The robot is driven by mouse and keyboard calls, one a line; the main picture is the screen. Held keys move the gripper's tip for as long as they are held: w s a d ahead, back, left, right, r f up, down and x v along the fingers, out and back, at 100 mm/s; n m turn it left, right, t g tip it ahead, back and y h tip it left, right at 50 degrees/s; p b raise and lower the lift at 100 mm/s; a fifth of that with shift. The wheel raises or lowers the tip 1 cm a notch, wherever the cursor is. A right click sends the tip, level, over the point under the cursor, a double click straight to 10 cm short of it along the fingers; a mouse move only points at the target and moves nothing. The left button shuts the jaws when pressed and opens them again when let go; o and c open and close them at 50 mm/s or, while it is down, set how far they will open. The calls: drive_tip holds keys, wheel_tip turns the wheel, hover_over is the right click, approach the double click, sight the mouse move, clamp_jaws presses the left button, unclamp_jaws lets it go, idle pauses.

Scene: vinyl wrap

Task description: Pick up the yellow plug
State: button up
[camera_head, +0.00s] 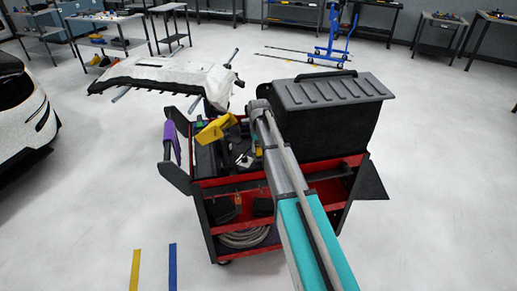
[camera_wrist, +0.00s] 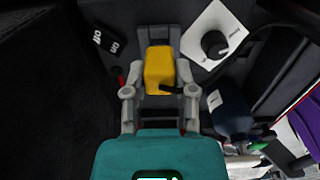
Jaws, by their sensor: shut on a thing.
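The yellow plug (camera_wrist: 158,68) is between the two grey fingers of my gripper (camera_wrist: 160,88) in the wrist view. The fingers are shut on its sides, and a short dark piece shows at its lower edge. In the head view my gripper is mostly hidden by my arm, over the cart's top. A small yellow patch beside the arm there looks like the plug. I cannot tell how far the plug is above the surface below it.
The red and black cart (camera_head: 232,182) carries a grey-lidded box (camera_head: 330,95) on the right. A larger yellow object (camera_head: 214,130) and a purple roll (camera_head: 171,142) are on its left. In the wrist view, a white card (camera_wrist: 215,38) and a dark bottle (camera_wrist: 231,110) lie close right of the plug.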

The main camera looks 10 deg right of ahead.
drive_tip(key=shift+r+p, duration=0.35)
drive_tip(key=shift+r, duration=0.3)
drive_tip(key=s+d+r+p, duration=0.4)
drive_tip(key=s+r+p, duration=0.6)
drive_tip(key=s, duration=0.3)
drive_tip(key=shift+s+d+r, duration=0.15)
drive_tip(key=shift+s+r, duration=0.05)
drive_tip(key=shift+r, duration=0.05)
drive_tip(key=shift+r+p, duration=2.5)
drive_tip(key=shift+p, duration=0.25)
drive_tip(key=shift+w, duration=0.1)
